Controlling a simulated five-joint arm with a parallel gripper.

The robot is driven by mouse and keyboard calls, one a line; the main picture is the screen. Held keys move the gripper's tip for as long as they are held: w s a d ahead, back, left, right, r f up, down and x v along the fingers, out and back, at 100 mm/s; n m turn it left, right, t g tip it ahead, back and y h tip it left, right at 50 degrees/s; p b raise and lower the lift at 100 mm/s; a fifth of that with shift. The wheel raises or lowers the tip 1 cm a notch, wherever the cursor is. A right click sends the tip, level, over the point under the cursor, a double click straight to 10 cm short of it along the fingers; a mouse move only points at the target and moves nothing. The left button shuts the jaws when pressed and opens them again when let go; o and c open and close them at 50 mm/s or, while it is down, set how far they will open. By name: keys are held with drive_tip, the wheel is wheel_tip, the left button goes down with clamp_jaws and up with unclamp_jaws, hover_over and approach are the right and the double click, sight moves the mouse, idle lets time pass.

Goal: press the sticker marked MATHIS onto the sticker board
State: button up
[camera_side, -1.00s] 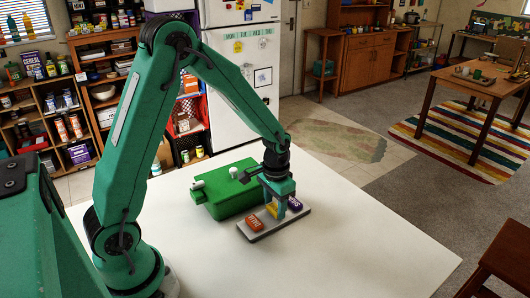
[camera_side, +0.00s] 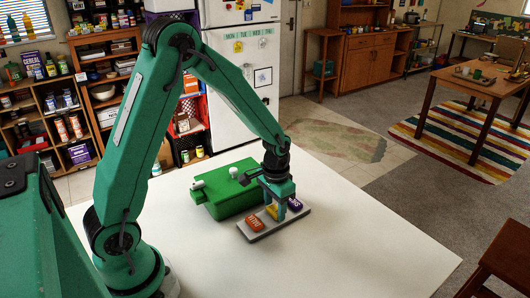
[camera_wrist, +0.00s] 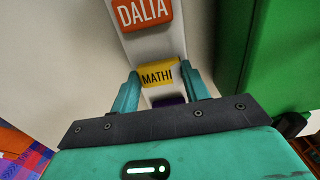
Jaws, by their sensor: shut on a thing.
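The yellow block marked MATHIS (camera_wrist: 157,76) is between the fingers of my gripper (camera_wrist: 161,88) in the wrist view; the last letter is covered by a finger. The block also shows beside the fingers in the side view (camera_side: 271,211). My gripper (camera_side: 282,214) points down and is shut on it. It is over a grey board (camera_side: 246,235), which could be the sticker board. I cannot tell whether the yellow block touches the board. An orange block marked DALIA (camera_wrist: 143,12) sits on the board on one side, and a purple block (camera_side: 294,204) on the other.
A green box (camera_side: 225,200) with a white knob (camera_side: 234,172) stands close behind the board, near my gripper. The white table (camera_side: 330,250) is clear to the right and in front. A patterned cloth (camera_wrist: 22,155) shows at the lower left in the wrist view.

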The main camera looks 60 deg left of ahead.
drive_tip(key=shift+f, duration=0.15)
drive_tip(key=o, duration=1)
drive_tip(key=shift+r, duration=0.2)
drive_tip(key=shift+r, duration=2.75)
